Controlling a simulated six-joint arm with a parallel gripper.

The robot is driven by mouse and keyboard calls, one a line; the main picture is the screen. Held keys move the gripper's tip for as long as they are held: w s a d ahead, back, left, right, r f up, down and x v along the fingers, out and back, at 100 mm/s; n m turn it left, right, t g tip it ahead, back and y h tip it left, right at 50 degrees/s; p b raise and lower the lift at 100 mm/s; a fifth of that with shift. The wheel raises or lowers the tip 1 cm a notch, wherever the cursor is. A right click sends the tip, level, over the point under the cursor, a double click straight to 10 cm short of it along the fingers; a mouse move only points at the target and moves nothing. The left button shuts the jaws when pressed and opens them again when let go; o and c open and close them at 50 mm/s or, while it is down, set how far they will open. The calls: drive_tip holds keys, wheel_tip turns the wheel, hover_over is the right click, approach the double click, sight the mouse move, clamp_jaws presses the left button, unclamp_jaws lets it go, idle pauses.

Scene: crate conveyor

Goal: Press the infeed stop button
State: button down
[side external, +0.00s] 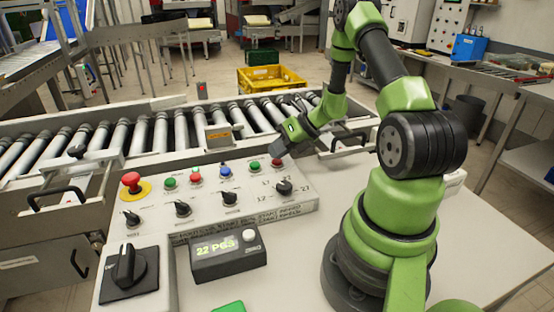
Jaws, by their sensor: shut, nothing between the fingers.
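A sloped light control panel (216,212) carries several buttons. They include a red button (196,177), a blue button (225,171), a green button (255,168) and another red button (277,162) at the right end. Their labels are too small to read, so I cannot tell which is the infeed stop. My gripper (278,150) is shut and empty, with its tip just above the rightmost red button. I cannot tell whether they touch. The tip partly overlaps that button's surroundings.
A red mushroom button (131,180) on a yellow base is at the panel's left. Black rotary knobs (183,208) stand along the panel's front. A display box (228,257) and a large black switch (126,266) sit nearer. A roller conveyor (160,133) runs behind.

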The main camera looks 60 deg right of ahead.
drive_tip(key=shift+r, duration=0.1)
idle(0.3)
drive_tip(key=shift+r, duration=0.75)
drive_tip(key=shift+r, duration=2.5)
drive_tip(key=s+a+r+n+g+y, duration=0.1)
drive_tip(key=s+a+r+n+g, duration=0.15)
drive_tip(key=a+r+n, duration=1.35)
drive_tip(key=s+a+r+n+h, duration=0.1)
drive_tip(key=s+a+n, duration=0.2)
drive_tip(key=n, duration=0.7)
drive_tip(key=s+a+r+n+t+h, duration=0.1)
drive_tip(key=s+a+n, duration=0.2)
drive_tip(key=s+n, duration=0.4)
drive_tip(key=n, duration=0.3)
drive_tip(key=shift+s+a+r+n, duration=0.15)
drive_tip(key=shift+s+a+n, duration=0.1)
drive_tip(key=shift+n, duration=0.15)
